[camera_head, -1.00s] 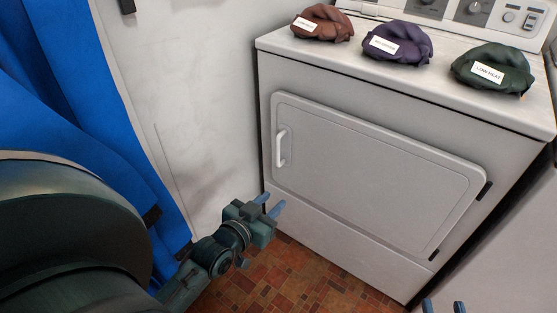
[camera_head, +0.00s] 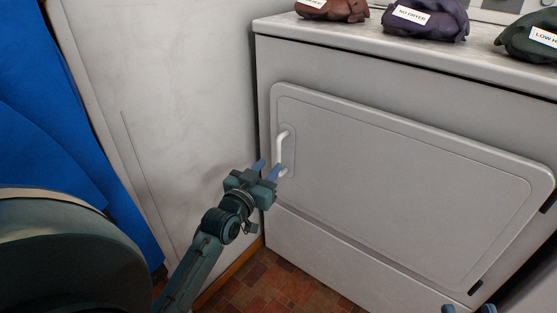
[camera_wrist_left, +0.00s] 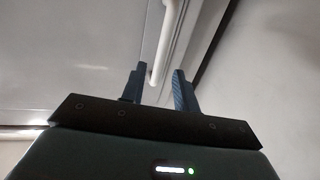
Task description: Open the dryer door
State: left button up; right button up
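The dryer door (camera_head: 400,180) is a pale grey panel, closed flush in the dryer's front. Its white vertical bar handle (camera_head: 281,148) is near the door's left edge. My left gripper (camera_head: 267,169) is open at the handle's lower end. In the left wrist view the handle (camera_wrist_left: 172,35) comes down between the lines of the two blue fingers (camera_wrist_left: 159,87), with its lower end close to the tips; I see no grip on it. My right gripper (camera_head: 468,309) shows only its two separated blue fingertips at the bottom right edge.
Labelled cloth bundles, brown (camera_head: 332,9), purple (camera_head: 426,18) and green (camera_head: 528,38), sit on the dryer top (camera_head: 310,25). A white wall (camera_head: 160,90) stands close on the left, with a blue cloth (camera_head: 40,130) beside it. The red tiled floor (camera_head: 270,288) below is clear.

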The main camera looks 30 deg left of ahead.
aim_at(277, 157)
pick_arm(q)
jog(key=w, duration=0.2)
jog(key=w+b, duration=0.1)
jog(key=w, duration=0.1)
jog(key=w+b, duration=0.1)
jog(key=w, duration=0.1)
jog(key=shift+w+a, duration=0.25)
jog(key=shift+a, duration=0.15)
jog(key=shift+c, duration=0.5)
grip_shut()
